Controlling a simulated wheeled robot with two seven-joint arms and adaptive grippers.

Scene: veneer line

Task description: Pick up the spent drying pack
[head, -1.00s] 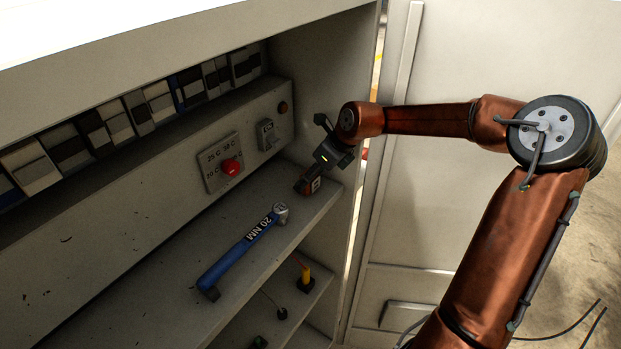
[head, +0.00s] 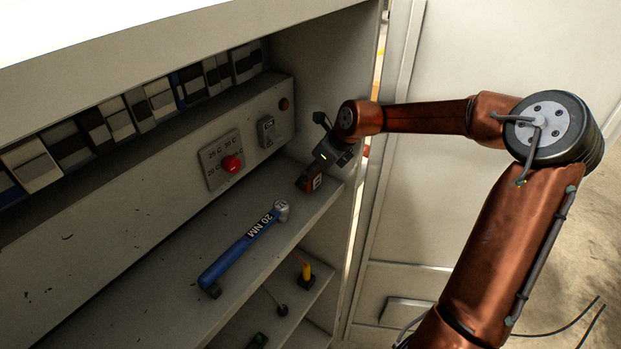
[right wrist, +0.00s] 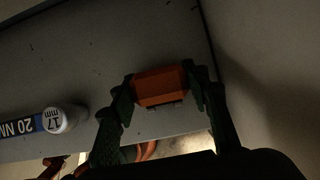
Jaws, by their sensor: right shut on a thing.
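In the head view the gripper (head: 318,172) reaches in from the right and partly hides the block. I cannot tell whether the block still touches the shelf. My left gripper is not in view.
A blue torque wrench (head: 240,250) marked 20 NM lies on the same shelf, left of the block. Behind are a dial with a red knob (head: 232,163) and a small switch (head: 267,131). The cabinet's side wall (head: 335,85) is close on the right.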

